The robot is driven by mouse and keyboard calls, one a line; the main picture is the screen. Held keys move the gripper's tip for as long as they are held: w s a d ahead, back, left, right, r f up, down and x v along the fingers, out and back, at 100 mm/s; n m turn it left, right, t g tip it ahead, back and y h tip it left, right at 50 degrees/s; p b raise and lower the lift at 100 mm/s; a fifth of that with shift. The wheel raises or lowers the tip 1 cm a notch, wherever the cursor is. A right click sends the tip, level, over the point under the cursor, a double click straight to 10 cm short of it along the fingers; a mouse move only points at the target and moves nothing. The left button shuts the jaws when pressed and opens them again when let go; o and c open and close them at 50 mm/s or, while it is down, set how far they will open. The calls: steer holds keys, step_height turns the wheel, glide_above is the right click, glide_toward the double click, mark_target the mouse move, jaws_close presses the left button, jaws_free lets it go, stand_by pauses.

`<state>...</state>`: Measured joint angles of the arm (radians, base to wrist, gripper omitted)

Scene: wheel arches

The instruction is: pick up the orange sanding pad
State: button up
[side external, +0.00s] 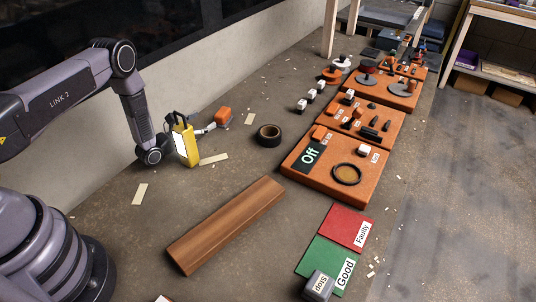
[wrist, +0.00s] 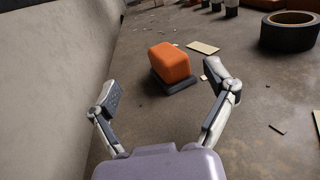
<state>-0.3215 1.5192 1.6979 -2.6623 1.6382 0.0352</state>
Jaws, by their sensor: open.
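The orange sanding pad (wrist: 172,63), a block on a dark grey base, lies on the table in the wrist view, ahead of my gripper (wrist: 162,94). It sits between the lines of the two spread fingers, a little beyond the tips, and neither finger appears to touch it. In the side view the pad (side external: 223,115) lies behind and right of a yellow lamp-like object. My gripper (side external: 206,129) is low there, partly hidden by that object, with pale finger parts close to the pad. My gripper is open and empty.
The wall (wrist: 55,75) runs along the left. A wooden plank (side external: 227,224) and orange trays (side external: 340,182) lie farther off.

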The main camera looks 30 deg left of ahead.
mark_target(222, 110)
steer(key=shift+w+d+f, duration=0.1)
steer(key=shift+w+f, duration=0.25)
steer(key=w, duration=0.4)
steer(key=w+d, duration=0.1)
steer(key=w, duration=0.1)
steer(key=shift+w, duration=0.4)
steer(key=shift+r, duration=0.1)
steer(key=c, duration=1.5)
